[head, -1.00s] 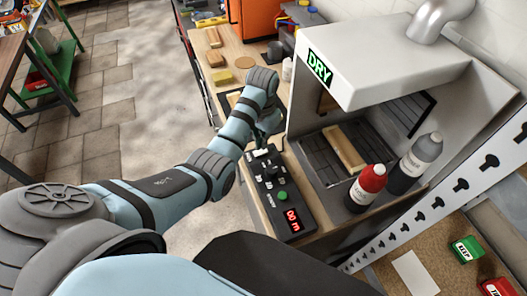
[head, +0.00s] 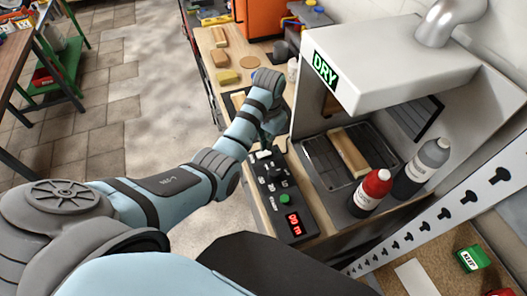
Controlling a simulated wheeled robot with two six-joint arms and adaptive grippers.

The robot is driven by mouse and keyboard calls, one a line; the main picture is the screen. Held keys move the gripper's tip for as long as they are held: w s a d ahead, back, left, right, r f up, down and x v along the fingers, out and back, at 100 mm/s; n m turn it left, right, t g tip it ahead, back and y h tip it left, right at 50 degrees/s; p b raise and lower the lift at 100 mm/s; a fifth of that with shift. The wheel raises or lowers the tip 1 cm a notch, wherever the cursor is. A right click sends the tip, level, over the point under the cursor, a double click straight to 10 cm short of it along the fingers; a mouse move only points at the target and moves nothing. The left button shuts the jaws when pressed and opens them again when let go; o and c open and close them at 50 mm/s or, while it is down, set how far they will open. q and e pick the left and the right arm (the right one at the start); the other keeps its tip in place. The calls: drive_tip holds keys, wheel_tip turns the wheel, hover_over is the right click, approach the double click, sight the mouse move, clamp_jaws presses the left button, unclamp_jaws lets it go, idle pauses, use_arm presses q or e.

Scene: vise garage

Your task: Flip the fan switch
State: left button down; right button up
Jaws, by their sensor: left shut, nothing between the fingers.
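The switch labels are too small to read, so I cannot tell which one is the fan switch. My left gripper (head: 264,146) is shut and empty at the far end of the box, close to the light-coloured switches there. My arm partly hides its fingers, and I cannot tell whether they touch a switch. My right gripper is not in view.
A grey hood with a lit DRY sign (head: 325,72) stands right of the box. Under it lies a wooden block (head: 347,152) on a dark tray. Wooden blocks (head: 221,56) lie farther back.

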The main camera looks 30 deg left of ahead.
sight(267, 152)
use_arm(q)
drive_tip(key=shift+s, duration=0.1)
drive_tip(key=shift+f+b, duration=0.45)
drive_tip(key=shift+f, duration=0.7)
idle(0.8)
wheel_tip(267, 152, up, 2)
drive_tip(key=shift+r+p, duration=0.2)
drive_tip(key=shift+p, duration=0.75)
drive_tip(key=shift+r, duration=2.35)
drive_tip(key=shift+f, duration=0.1)
